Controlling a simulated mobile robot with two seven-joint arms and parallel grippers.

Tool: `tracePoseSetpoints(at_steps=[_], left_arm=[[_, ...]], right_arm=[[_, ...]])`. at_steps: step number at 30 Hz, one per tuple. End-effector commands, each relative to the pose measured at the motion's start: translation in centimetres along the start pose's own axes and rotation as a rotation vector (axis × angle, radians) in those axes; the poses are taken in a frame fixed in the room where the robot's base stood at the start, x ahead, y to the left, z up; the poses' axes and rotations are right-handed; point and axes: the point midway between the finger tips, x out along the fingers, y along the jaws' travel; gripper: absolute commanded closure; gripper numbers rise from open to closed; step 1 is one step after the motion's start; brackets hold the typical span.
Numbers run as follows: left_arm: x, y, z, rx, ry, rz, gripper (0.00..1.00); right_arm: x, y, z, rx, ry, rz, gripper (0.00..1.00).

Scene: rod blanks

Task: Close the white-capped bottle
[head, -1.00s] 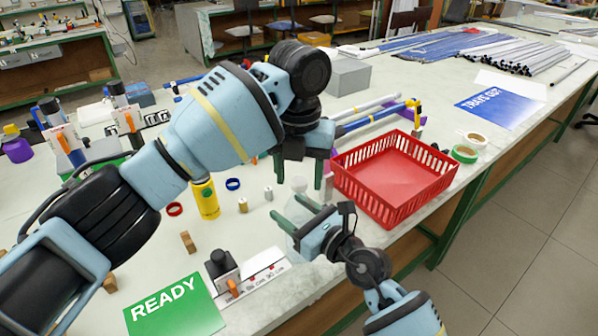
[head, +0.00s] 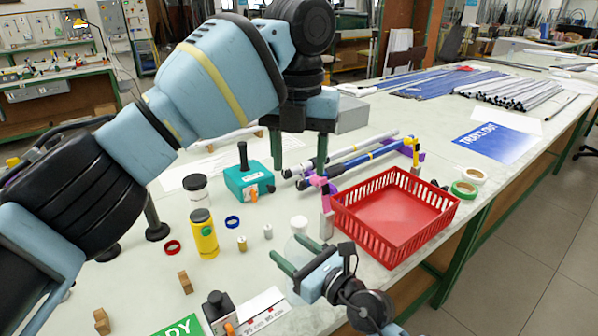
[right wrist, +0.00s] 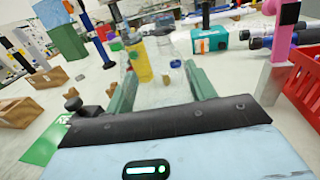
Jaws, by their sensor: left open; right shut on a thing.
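The white-capped bottle (head: 300,247) is clear and stands upright near the table's front edge, left of the red basket. Its white cap (head: 299,223) sits on top of its neck; I cannot tell how tight it is. My right gripper (head: 284,268) is shut around the bottle's body. In the right wrist view the see-through bottle (right wrist: 165,88) stands between the two green fingers. My left gripper (head: 299,170) is open and empty, pointing down, a clear gap above the cap.
A red basket (head: 345,222) stands close on the right. A yellow bottle (head: 203,238), a dark-lidded jar (head: 196,190), a blue ring (head: 232,222) and small metal pieces lie left. A teal device (head: 248,183) and rods are behind. Wooden blocks (head: 185,282) are at front left.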

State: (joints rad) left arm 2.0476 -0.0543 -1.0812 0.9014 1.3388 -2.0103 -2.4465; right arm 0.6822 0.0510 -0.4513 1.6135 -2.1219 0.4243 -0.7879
Motion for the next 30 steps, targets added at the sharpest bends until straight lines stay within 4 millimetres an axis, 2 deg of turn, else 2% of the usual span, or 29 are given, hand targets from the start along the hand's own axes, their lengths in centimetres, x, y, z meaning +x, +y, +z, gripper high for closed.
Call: tracePoseSetpoints(at_steps=[9, 10, 15, 25, 30], left_arm=[[-0.2, 0.0, 0.0, 0.000, 0.000, 0.000, 0.47], [-0.2, 0.0, 0.0, 0.000, 0.000, 0.000, 0.47], [-0.2, 0.0, 0.0, 0.000, 0.000, 0.000, 0.47], [-0.3, 0.0, 0.0, 0.000, -0.001, 0.000, 0.47], [-0.8, 0.0, -0.1, 0.000, -0.006, 0.001, 0.47]], right_arm=[[0.0, 0.0, -0.1, 0.001, 0.001, 0.000, 1.00], [0.0, 0.0, -0.1, 0.001, 0.001, 0.000, 0.44], [0.0, 0.0, -0.1, 0.001, 0.001, 0.000, 0.22], [-0.2, 0.0, 0.0, 0.000, 0.000, 0.000, 0.20], [-2.1, -0.1, 0.0, -0.001, 0.001, -0.001, 0.20]])
